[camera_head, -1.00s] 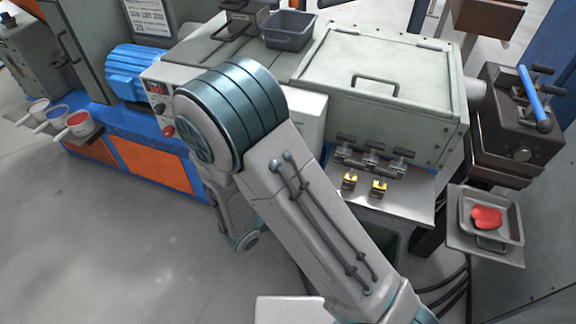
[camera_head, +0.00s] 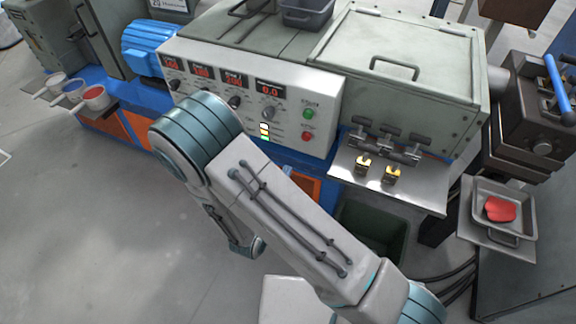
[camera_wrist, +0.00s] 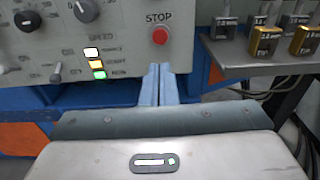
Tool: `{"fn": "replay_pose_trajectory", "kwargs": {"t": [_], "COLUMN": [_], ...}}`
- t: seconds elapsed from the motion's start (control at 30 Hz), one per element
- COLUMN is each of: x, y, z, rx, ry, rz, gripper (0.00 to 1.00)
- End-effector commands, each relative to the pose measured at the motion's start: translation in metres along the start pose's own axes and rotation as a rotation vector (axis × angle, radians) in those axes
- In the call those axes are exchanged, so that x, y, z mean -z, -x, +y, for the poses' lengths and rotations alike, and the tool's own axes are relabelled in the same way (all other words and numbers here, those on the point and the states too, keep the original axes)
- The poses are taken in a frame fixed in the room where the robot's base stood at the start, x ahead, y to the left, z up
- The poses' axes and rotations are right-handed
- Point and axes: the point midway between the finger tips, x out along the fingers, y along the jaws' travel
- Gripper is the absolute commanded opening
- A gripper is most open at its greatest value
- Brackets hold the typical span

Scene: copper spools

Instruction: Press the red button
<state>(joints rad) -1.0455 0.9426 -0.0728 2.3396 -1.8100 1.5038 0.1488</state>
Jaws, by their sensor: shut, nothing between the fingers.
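The red button (camera_head: 307,136) sits low on the right side of the white control panel (camera_head: 325,105), under a green button (camera_head: 308,114). In the wrist view the red button (camera_wrist: 160,35) is round, with the word STOP above it. My gripper (camera_wrist: 160,68) shows in the wrist view with its two narrow fingers shut together and empty. The fingertips appear just below the red button in the picture; a gap in depth is hard to judge. In the head view my arm hides the gripper.
Knobs and displays fill the panel's left part. A metal shelf (camera_head: 425,192) with small brass-coloured blocks (camera_head: 393,175) juts out right of the panel; it also shows in the wrist view (camera_wrist: 225,57). A dark green bin (camera_head: 352,228) is below. Open floor lies left.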

Motion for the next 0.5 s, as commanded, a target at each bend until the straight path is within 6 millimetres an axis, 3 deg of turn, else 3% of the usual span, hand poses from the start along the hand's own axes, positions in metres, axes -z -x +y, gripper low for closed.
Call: {"fn": "replay_pose_trajectory", "kwargs": {"t": [0.3, 0.5], "x": [-0.001, -0.001], "y": [-0.069, -0.102], "z": [-0.001, -0.001], "rx": [0.005, 0.002], "ry": [-0.002, -0.001], "rz": [-0.002, -0.001], "gripper": [0.00, 0.00]}}
